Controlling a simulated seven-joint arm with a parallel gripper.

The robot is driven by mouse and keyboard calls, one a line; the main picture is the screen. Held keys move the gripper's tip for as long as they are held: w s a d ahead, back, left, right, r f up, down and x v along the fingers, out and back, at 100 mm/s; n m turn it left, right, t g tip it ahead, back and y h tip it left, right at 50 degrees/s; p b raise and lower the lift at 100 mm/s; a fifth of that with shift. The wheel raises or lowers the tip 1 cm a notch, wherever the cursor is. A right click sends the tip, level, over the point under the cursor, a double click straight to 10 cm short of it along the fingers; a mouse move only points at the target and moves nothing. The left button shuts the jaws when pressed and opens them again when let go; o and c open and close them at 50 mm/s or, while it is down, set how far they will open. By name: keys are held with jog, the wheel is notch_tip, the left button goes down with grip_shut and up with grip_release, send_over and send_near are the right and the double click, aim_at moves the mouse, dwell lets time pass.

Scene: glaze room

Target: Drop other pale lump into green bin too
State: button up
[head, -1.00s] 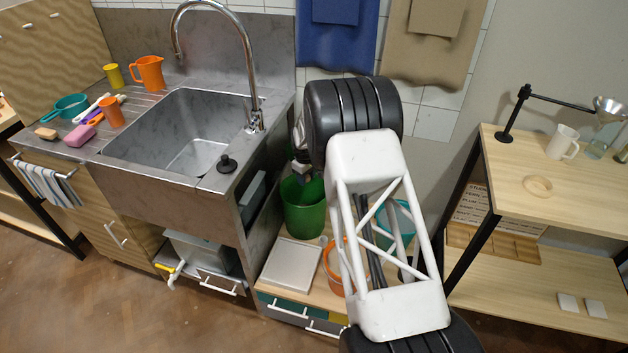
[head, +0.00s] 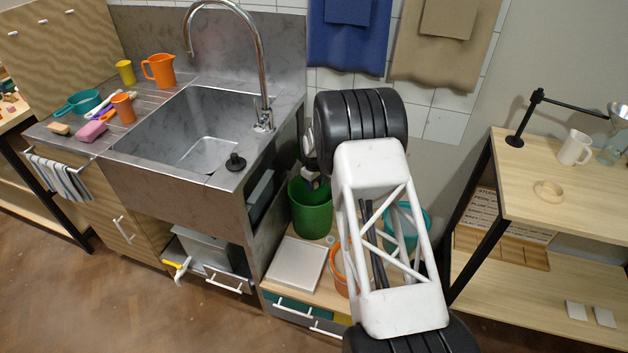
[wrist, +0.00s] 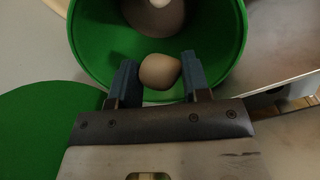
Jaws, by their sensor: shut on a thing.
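The green bin (head: 311,212) stands on the low wooden shelf right of the sink unit. In the wrist view its open mouth and inner wall (wrist: 88,40) fill the upper middle. My gripper (wrist: 158,70) is at the near rim of the bin's mouth in that view, shut on a pale grey-beige lump (wrist: 160,72) between its blue fingers. Another pale lump (wrist: 153,14) lies inside the bin, cut by the top picture edge. In the head view my gripper (head: 314,180) is small above the bin, and the held lump cannot be made out there.
A pale square slab (head: 297,264) lies in front of the bin. An orange container (head: 341,272) and a teal one (head: 411,222) stand to the right, partly behind my arm. The sink unit's side (head: 266,205) rises close left. A flat green round thing (wrist: 45,130) shows in the wrist view.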

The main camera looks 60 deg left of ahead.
jog(key=shift+f, duration=1.1)
jog(key=o, duration=1)
jog(key=shift+r, duration=3.9)
jog(key=shift+w+d, duration=0.1)
